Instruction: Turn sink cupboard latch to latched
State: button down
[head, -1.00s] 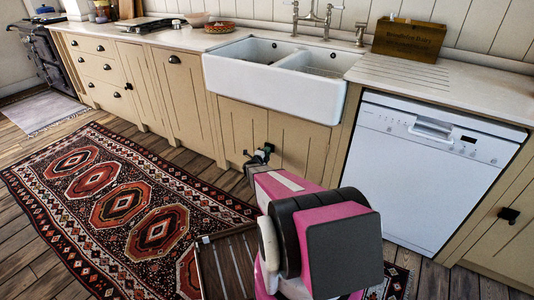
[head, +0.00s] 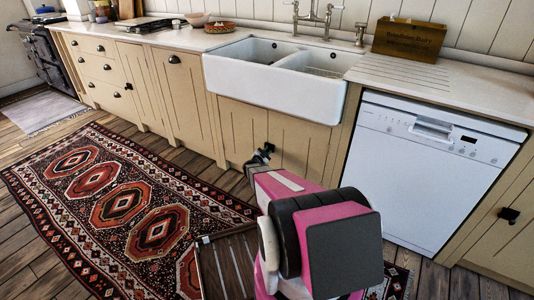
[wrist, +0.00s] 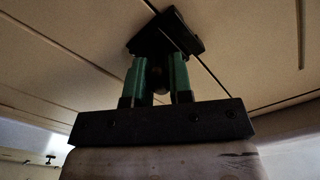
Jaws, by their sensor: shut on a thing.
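The sink cupboard doors (head: 238,128) are cream, under the white sink. The black latch (wrist: 172,30) is at the seam between the doors in the wrist view, its plate lying at a slant across the seam. Its small round knob (wrist: 157,76) shows between the green fingers. My gripper (wrist: 159,62) is shut on the latch, with one finger on each side of it. In the head view my gripper (head: 259,158) is at the doors, low under the sink; the latch is small and mostly hidden there.
The white sink (head: 275,85) juts out above the doors. A white dishwasher (head: 430,170) stands to the right. A patterned rug (head: 130,205) covers the floor to the left, with open floor room around it.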

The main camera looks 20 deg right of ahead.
jog(key=n, duration=0.6)
jog(key=shift+n, duration=0.3)
dwell(0.4)
jog(key=c, duration=1)
grip_release()
jog(key=v, duration=1.1)
